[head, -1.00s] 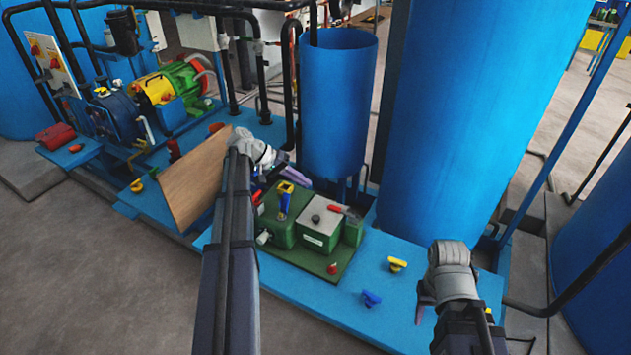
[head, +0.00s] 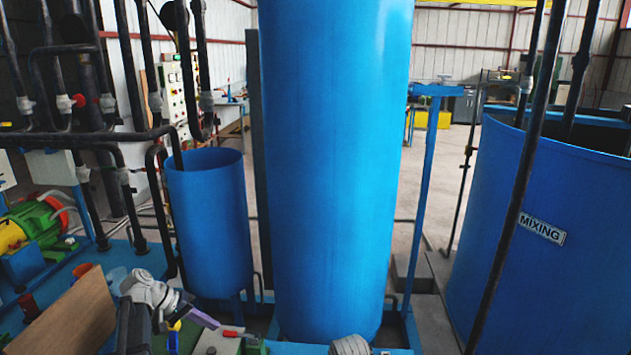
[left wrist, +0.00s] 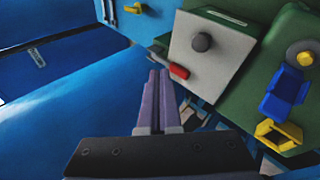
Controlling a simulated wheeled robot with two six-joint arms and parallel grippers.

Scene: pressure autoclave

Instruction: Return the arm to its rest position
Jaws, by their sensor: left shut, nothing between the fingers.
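My left gripper (head: 203,318) is low at the left of the head view, with its purple fingers pointing right. In the left wrist view its fingers (left wrist: 158,88) lie together, shut with nothing between them. The fingers are above the green unit (head: 215,342), whose pale top with a dark knob (left wrist: 202,42) and red handle (left wrist: 179,72) shows beside them. A blue handle (left wrist: 284,92) and a yellow handle (left wrist: 278,134) are to the right in that view. Of my right arm only a grey part shows at the bottom edge of the head view; its fingers are hidden.
A small blue tank (head: 212,225) and a tall blue cylinder (head: 335,180) stand behind the arms. A blue tank marked MIXING (head: 560,260) is at the right. A brown board (head: 70,318) leans at lower left, near the green and yellow pump (head: 35,228). Dark pipes rise at left.

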